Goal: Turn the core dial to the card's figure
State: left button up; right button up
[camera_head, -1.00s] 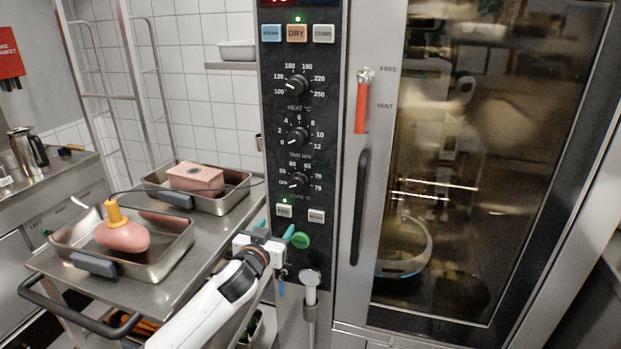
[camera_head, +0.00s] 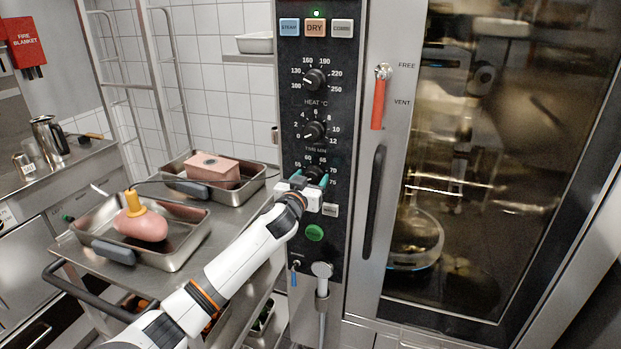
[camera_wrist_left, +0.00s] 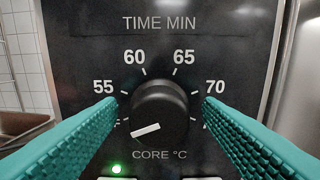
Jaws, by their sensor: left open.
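The black core dial (camera_wrist_left: 160,105) sits between the teal fingers of my open left gripper (camera_wrist_left: 160,112) in the left wrist view, with gaps on both sides. Its white mark points to the lower left, below 55. Figures 55, 60, 65 and 70 are readable around it. The fingers partly cover the lowest marks at both sides. In the head view my left gripper (camera_head: 308,181) is at the oven panel, and the core dial (camera_head: 314,172) is partly hidden by it. I cannot identify the card with certainty. My right gripper is not in view.
The time dial (camera_head: 313,131) and heat dial (camera_head: 315,80) are above. A green button (camera_head: 314,233) is below. The oven door handle (camera_head: 373,200) stands to the right. A trolley at left holds trays with a pink joint (camera_head: 143,226) and a pink block (camera_head: 213,167).

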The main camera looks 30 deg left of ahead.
pick_arm(q)
jog(key=shift+w, duration=0.2)
jog(key=shift+s+r, duration=0.1)
jog(key=c, duration=0.9)
